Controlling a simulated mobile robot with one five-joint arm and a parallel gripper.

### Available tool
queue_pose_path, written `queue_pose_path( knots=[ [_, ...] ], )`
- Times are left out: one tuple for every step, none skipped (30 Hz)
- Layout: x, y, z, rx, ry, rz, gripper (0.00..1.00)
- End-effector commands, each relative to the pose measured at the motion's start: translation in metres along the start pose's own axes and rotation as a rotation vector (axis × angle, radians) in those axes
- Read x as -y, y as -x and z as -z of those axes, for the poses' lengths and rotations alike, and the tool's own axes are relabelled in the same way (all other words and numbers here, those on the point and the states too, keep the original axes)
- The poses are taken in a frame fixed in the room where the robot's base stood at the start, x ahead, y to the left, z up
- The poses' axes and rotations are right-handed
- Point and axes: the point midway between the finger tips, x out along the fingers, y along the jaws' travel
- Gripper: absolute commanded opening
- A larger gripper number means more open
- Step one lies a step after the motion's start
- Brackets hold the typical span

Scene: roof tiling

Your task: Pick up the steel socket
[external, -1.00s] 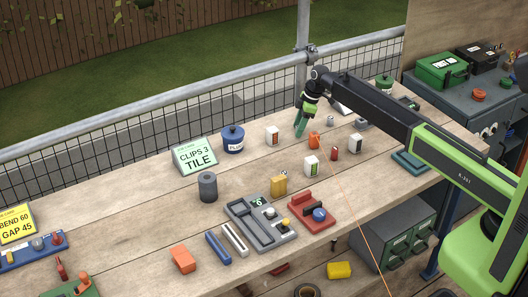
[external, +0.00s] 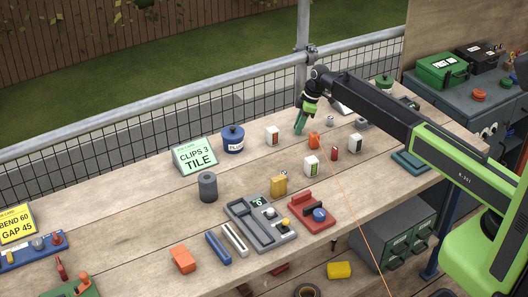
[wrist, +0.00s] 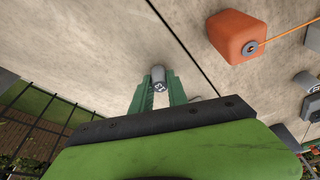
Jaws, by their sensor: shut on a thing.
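The steel socket (wrist: 158,74) is a small grey cylinder with a dark marked end, seen between my fingertips in the wrist view. My gripper (wrist: 160,92) has two green fingers, shut on the socket from both sides. In the external view my gripper (external: 299,128) points down at the far side of the bench, left of the orange chalk-line box (external: 314,138). The socket is too small and hidden by the fingers to make out there. I cannot tell whether it touches the bench.
The orange box also shows in the wrist view (wrist: 236,35), with a taut orange line running from it. Mesh fencing (external: 130,142) runs along the far edge. Bench space between the blue pot (external: 232,139) and carton is narrow.

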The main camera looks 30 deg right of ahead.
Motion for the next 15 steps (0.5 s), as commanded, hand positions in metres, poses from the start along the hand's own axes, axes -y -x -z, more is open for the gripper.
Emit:
queue_pose_path(
  knots=[
    [0.000, 0.008, 0.003, 0.000, 0.000, 0.000, 0.00],
    [0.000, 0.013, 0.004, 0.000, 0.000, 0.000, 0.00],
    [0.000, 0.019, 0.006, 0.000, 0.000, 0.000, 0.00],
    [0.000, 0.024, 0.007, 0.000, 0.000, 0.000, 0.00],
    [0.000, 0.029, 0.009, 0.000, 0.000, 0.000, 0.00],
    [0.000, 0.037, 0.011, 0.000, 0.000, 0.000, 0.00],
    [0.000, 0.042, 0.013, 0.000, 0.000, 0.000, 0.00],
    [0.000, 0.048, 0.015, 0.000, 0.000, 0.000, 0.00],
    [0.000, 0.053, 0.004, 0.000, -0.003, -0.001, 0.00],
    [0.000, 0.059, -0.001, 0.000, -0.003, 0.000, 0.00],
    [-0.001, 0.064, -0.006, 0.000, -0.003, 0.000, 0.00],
    [-0.002, 0.072, -0.014, 0.000, -0.003, 0.000, 0.00],
    [-0.002, 0.079, -0.019, 0.000, -0.003, 0.000, 0.00],
    [-0.003, 0.084, -0.024, 0.000, -0.003, 0.000, 0.00],
    [-0.004, 0.092, -0.031, 0.000, -0.003, 0.000, 0.00]
  ],
)
